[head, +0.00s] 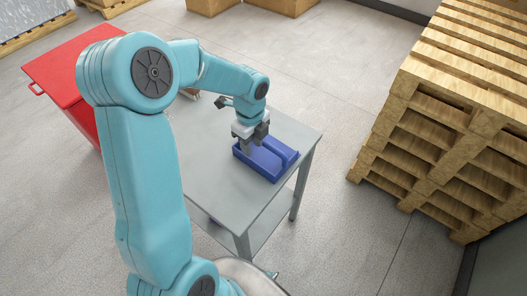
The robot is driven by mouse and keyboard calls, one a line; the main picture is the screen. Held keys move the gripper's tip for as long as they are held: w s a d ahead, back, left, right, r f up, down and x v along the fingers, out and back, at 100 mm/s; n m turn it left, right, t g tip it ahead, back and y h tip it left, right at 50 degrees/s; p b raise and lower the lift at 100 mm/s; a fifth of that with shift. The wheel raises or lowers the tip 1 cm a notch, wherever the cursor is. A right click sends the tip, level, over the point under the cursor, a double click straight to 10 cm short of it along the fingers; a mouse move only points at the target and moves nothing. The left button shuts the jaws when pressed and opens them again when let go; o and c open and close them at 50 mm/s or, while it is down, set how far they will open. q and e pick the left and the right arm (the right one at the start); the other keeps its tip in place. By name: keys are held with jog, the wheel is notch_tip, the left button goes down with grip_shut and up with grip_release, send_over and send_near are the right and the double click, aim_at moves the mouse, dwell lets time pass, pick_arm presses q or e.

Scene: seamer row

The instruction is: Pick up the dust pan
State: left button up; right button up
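The blue dust pan (268,165) lies on the grey table (205,165), near its right edge. My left gripper (250,144) points down over the back left part of the pan. Its fingertips are at or just above the pan and hide a little of it. I cannot tell whether the fingers touch the pan or are closed on it. My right gripper is not in view.
A small brown object, partly hidden by my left arm, is at the table's far end. A red bin (65,72) stands at the left. Stacked wooden pallets (430,135) stand at the right. Cardboard boxes (212,5) are at the back. The floor between table and pallets is clear.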

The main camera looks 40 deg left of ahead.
aim_at(253, 161)
pick_arm(q)
notch_tip(253, 161, down, 2)
jog(key=shift+a+f, duration=0.1)
jog(key=shift+f, duration=0.15)
jog(key=f, duration=0.5)
jog(key=shift+s+d+f, duration=0.2)
jog(key=shift+d, duration=0.1)
jog(key=shift+s+d+r, duration=0.1)
grip_shut()
